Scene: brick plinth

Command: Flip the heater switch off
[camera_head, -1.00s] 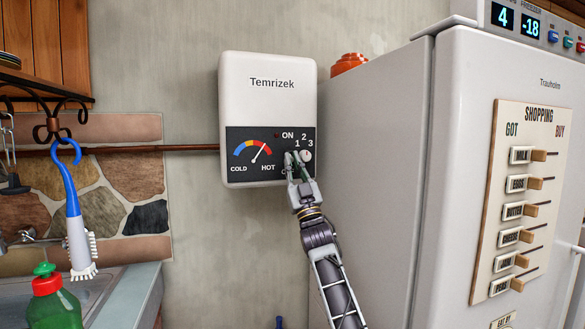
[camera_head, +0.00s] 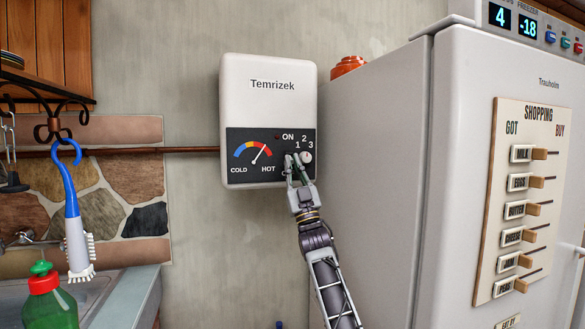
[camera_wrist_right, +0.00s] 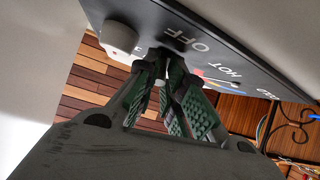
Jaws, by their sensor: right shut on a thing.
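The white heater (camera_head: 268,95) hangs on the wall, with a dark panel bearing a gauge and the words ON and OFF. Its small dark switch (camera_wrist_right: 178,35) shows beside the word OFF in the right wrist view; in the head view my fingers mostly cover it. My right gripper (camera_head: 292,163) is at the panel's lower right, its fingers closed together on the switch; the green-padded fingers also show in the right wrist view (camera_wrist_right: 166,65). The switch's exact tilt is hard to see. My left gripper is in neither view.
The fridge (camera_head: 370,170) stands right of the heater. A brush (camera_head: 75,215) hangs at the left above a green bottle (camera_head: 50,305). Bare wall lies below the heater.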

